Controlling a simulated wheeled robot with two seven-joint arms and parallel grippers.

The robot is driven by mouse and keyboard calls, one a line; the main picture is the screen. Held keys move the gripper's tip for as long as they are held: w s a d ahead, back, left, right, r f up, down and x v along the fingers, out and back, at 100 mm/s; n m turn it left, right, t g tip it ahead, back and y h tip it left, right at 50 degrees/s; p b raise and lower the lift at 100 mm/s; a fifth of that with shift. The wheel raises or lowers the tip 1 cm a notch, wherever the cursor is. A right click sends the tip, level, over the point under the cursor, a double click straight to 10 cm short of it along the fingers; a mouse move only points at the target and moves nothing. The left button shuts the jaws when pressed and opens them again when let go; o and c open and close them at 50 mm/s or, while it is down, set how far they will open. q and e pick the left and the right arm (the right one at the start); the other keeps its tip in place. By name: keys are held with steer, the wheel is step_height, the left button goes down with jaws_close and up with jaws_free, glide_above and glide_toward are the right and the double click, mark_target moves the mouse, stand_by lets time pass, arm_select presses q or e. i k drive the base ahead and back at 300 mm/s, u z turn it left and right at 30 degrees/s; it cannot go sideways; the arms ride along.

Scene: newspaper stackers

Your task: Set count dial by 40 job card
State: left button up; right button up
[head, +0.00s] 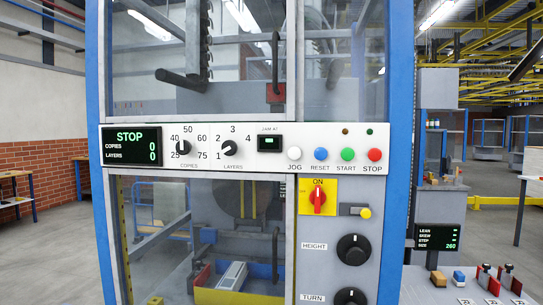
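The copies dial (183,149) is a black knob on the white control panel (222,170), with 25, 40, 50, 60 and 75 printed around it. Its pointer is too small to read surely. To its right is the layers dial (229,148), marked 1 to 4. The display (132,147) at the panel's left reads STOP, copies 0, layers 0. I cannot make out a job card with a readable number. Neither of my grippers is in view.
Jog, reset, start and stop buttons (335,154) line the panel's right half. Below are a red ON switch (317,197) on yellow and a height knob (353,250). A side table (425,290) at lower right holds small blocks and red-and-black items.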

mark_target(183, 147)
steer(key=u, duration=0.4)
steer(key=k, duration=0.5)
steer(key=u, duration=1)
steer(key=i, duration=0.8)
steer(key=z, duration=0.05)
